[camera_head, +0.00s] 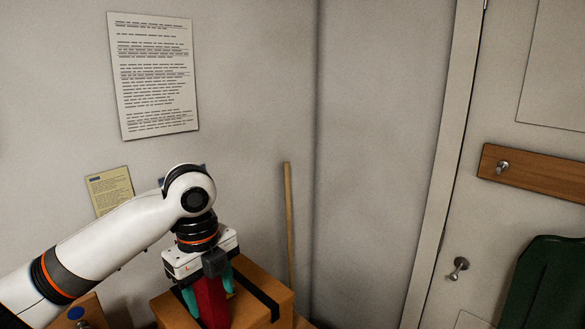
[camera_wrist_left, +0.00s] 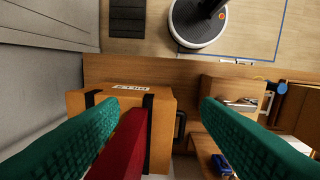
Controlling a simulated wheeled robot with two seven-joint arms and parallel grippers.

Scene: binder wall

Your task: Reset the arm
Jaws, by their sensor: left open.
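My left gripper (camera_head: 208,290) points down at the lower left of the head view, with its teal fingers spread apart. Between and below them stands a red binder-like block (camera_head: 211,306), partly hidden by the gripper. In the left wrist view the fingers of my left gripper (camera_wrist_left: 160,108) are wide apart, and the red block (camera_wrist_left: 123,145) lies nearer the left finger. I cannot tell whether a finger touches it. My right gripper is in neither view.
A wooden pole (camera_head: 289,225) leans on the wall behind. Papers (camera_head: 153,75) hang on the wall. A door with a hook board (camera_head: 535,172) is at right. A round white base (camera_wrist_left: 199,22) stands on the floor.

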